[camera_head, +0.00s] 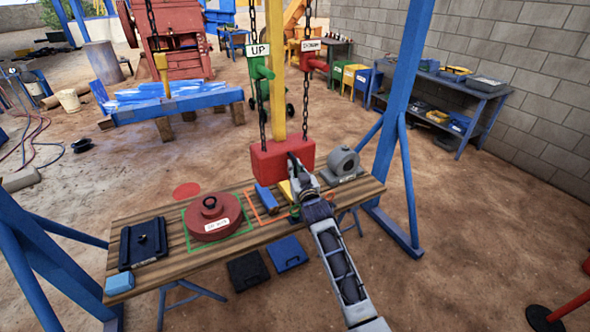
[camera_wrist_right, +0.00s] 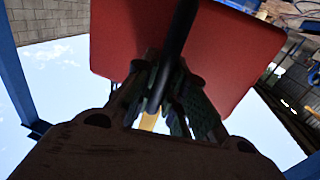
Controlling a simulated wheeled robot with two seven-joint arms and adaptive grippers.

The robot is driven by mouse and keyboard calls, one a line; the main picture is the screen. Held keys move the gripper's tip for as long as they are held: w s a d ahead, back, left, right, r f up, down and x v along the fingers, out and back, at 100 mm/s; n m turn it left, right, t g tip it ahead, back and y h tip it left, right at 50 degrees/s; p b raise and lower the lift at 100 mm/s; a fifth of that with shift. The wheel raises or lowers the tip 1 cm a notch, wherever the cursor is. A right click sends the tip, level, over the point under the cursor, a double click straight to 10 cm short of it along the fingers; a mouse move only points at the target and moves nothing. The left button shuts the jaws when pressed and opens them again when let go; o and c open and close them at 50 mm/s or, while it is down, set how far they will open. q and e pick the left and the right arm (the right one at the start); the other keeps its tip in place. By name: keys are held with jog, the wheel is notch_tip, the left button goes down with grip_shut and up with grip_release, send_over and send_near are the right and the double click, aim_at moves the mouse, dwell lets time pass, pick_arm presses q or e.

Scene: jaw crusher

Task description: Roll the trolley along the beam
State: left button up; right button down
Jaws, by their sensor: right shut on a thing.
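A red block (camera_head: 272,162) hangs on dark chains (camera_head: 262,105) above the wooden bench. My right gripper (camera_head: 299,186) is at its lower right front, shut on a dark curved hook (camera_head: 292,160) in front of the block. In the right wrist view, the fingers (camera_wrist_right: 162,95) close around the dark hook (camera_wrist_right: 178,35), with the red block (camera_wrist_right: 235,55) filling the space behind. The trolley and the overhead beam cannot be made out in either view. Blue gantry posts (camera_head: 403,85) stand beside the bench. My left gripper is not in view.
A green UP handle (camera_head: 260,68) and a red DOWN handle (camera_head: 312,62) hang by the chains. The wooden bench (camera_head: 165,262) holds a round red-brown weight (camera_head: 205,228), a black plate (camera_head: 143,250) and a grey part (camera_head: 343,163). Open dirt floor lies right of the bench.

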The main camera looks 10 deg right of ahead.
jog(key=c, duration=1.5)
grip_release()
jog(key=shift+d, duration=0.1)
jog(key=shift+o, duration=0.2)
jog(key=s+d, duration=0.1)
jog(key=s, duration=1)
jog(key=shift+s+d, duration=0.4)
